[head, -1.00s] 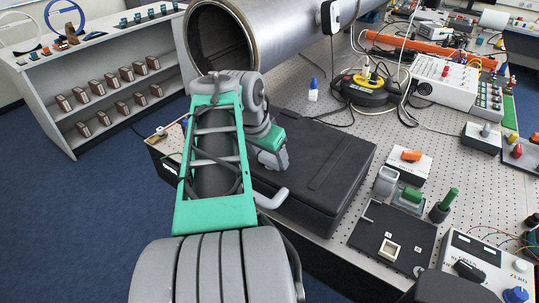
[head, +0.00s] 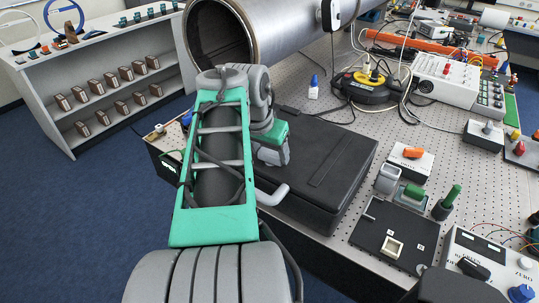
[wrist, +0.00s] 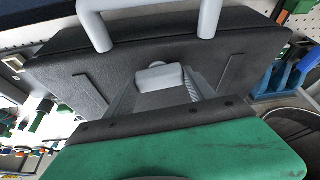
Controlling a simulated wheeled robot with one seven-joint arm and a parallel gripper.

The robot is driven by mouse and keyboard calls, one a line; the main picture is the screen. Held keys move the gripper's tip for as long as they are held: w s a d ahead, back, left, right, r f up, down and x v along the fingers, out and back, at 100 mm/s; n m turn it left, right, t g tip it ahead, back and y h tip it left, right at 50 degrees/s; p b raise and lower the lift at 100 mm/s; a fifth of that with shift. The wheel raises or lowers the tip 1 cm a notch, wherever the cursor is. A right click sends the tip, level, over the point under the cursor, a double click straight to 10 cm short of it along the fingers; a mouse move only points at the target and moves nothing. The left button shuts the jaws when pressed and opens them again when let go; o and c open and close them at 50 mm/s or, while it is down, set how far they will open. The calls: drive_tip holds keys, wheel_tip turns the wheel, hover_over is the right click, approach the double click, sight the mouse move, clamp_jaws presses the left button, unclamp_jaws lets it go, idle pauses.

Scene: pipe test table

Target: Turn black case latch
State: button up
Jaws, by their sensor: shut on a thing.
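The black case (head: 335,170) lies flat on the perforated table, below the large metal pipe. Its grey handle (head: 272,198) sticks out from the front side; the handle also shows at the top of the wrist view (wrist: 152,15).
The metal pipe (head: 285,35) runs behind the case. A small bottle (head: 314,88) and a black-and-yellow cable unit (head: 364,85) stand behind it. A black panel (head: 393,236) and a white box with an orange switch (head: 411,161) are to its right. Blue floor is free at left.

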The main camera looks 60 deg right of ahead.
drive_tip(key=n+b, duration=0.1)
drive_tip(key=n+t+b, duration=0.1)
drive_tip(key=n+b, duration=0.1)
drive_tip(key=shift+s+d+f+b, duration=0.1)
drive_tip(key=shift+s+f+b, duration=0.15)
drive_tip(key=shift+b, duration=0.1)
drive_tip(key=n, duration=0.1)
drive_tip(key=n+t, duration=0.1)
drive_tip(key=n, duration=0.1)
drive_tip(key=shift+r+y, duration=0.3)
drive_tip(key=shift+y, duration=0.1)
drive_tip(key=n+p, duration=0.2)
drive_tip(key=n+t+y+p, duration=0.1)
drive_tip(key=n, duration=0.1)
drive_tip(key=shift+s+r+n+t+p, duration=0.1)
drive_tip(key=shift+r+n+t+p, duration=0.1)
drive_tip(key=shift+n+t+p, duration=0.15)
drive_tip(key=n+y+p, duration=0.1)
drive_tip(key=n, duration=0.1)
drive_tip(key=n+t+y+p, duration=0.1)
drive_tip(key=n+p, duration=0.1)
drive_tip(key=n, duration=0.1)
drive_tip(key=shift+d+f+n, duration=0.2)
drive_tip(key=shift+n, duration=0.15)
drive_tip(key=o, duration=1.4)
drive_tip(key=p+v, duration=0.2)
drive_tip(key=v, duration=0.5)
drive_tip(key=shift+s+r+p, duration=0.1)
drive_tip(key=shift+r+p, duration=0.25)
drive_tip(key=shift+p, duration=0.05)
